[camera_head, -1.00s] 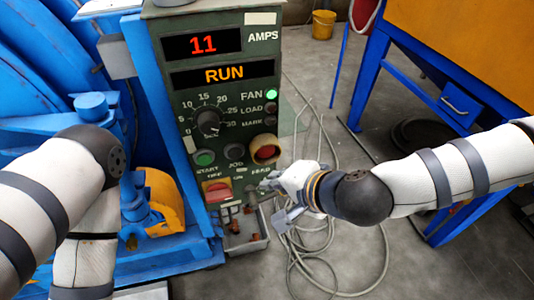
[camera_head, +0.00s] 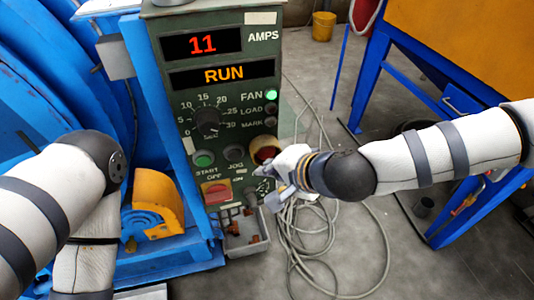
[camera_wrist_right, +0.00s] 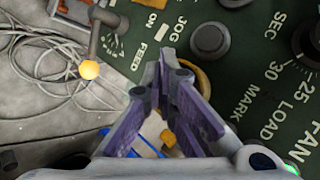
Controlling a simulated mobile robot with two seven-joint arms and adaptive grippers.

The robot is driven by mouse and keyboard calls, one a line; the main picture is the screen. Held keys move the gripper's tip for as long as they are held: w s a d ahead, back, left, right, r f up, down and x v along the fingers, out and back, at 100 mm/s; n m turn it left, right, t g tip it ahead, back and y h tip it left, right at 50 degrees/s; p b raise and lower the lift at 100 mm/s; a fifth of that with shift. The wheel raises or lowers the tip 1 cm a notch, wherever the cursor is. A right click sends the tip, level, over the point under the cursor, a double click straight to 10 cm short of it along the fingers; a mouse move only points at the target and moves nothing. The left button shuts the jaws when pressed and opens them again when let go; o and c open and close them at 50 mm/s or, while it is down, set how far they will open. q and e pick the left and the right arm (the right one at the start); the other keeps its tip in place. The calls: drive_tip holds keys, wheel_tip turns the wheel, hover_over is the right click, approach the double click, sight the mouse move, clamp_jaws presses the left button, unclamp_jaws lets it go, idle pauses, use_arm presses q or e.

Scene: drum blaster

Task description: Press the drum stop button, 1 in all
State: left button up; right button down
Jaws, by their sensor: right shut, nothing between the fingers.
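The green control panel (camera_head: 220,110) stands upright at the centre of the head view; its displays read 11 and RUN. The red stop button (camera_head: 265,154) in its yellow collar is at the panel's lower right, partly hidden by my right gripper. My right gripper (camera_head: 260,171) is shut and empty, just in front of and below the button. In the right wrist view, the closed fingertips (camera_wrist_right: 166,62) overlap the yellow collar (camera_wrist_right: 202,76), and the red face is hidden. I cannot tell whether they touch. My left gripper is out of view.
The green start button (camera_head: 203,159), black jog button (camera_head: 233,153) and red off/on switch (camera_head: 216,191) are close by. A grey tray (camera_head: 245,240) sits below. Cables (camera_head: 310,230) lie on the floor. The blue machine (camera_head: 50,70) stands left.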

idle(0.8)
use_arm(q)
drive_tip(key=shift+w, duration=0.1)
use_arm(e)
drive_tip(key=shift+w+a, duration=0.1)
drive_tip(key=shift+w, duration=0.3)
drive_tip(key=shift+w+a, duration=0.15)
drive_tip(key=shift+w, duration=0.35)
idle(0.7)
use_arm(q)
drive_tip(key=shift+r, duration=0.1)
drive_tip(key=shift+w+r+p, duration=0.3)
drive_tip(key=shift+p, duration=0.1)
use_arm(e)
drive_tip(key=shift+s+d, duration=0.3)
drive_tip(key=shift+s, duration=0.6)
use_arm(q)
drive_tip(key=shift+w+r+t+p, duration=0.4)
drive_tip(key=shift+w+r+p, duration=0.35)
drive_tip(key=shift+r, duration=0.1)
use_arm(e)
drive_tip(key=s, duration=0.1)
drive_tip(key=s+d, duration=0.1)
drive_tip(key=s, duration=0.2)
drive_tip(key=shift+s+d, duration=0.25)
drive_tip(key=shift+s, duration=0.15)
